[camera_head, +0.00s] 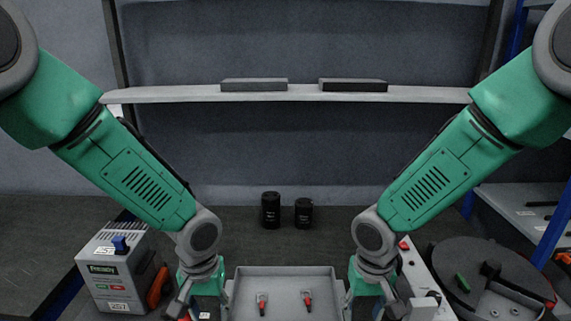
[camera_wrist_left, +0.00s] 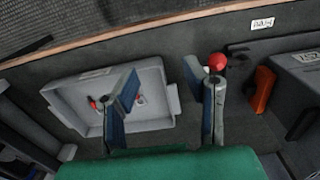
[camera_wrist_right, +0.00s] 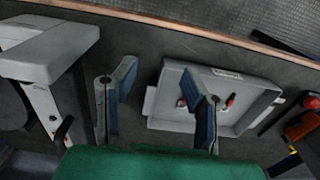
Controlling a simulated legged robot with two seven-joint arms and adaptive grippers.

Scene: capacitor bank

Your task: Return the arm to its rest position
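My left gripper (camera_head: 200,303) hangs low beside the left edge of the grey tray (camera_head: 285,272). In the left wrist view its two fingers (camera_wrist_left: 165,100) stand apart with nothing held between them. My right gripper (camera_head: 378,303) hangs low beside the tray's right edge. In the right wrist view its fingers (camera_wrist_right: 158,98) are also apart and empty. Both green arms reach down and inward from the upper corners, roughly mirrored. The gripper tips are partly cut off at the bottom of the head view.
Two red-tipped parts (camera_head: 262,303) (camera_head: 307,300) lie in the tray. A grey tester box (camera_head: 112,272) stands left; a round dark turntable (camera_head: 490,270) is right. Two black cylinders (camera_head: 271,210) (camera_head: 303,212) stand behind. A shelf (camera_head: 200,94) holds two dark flat blocks.

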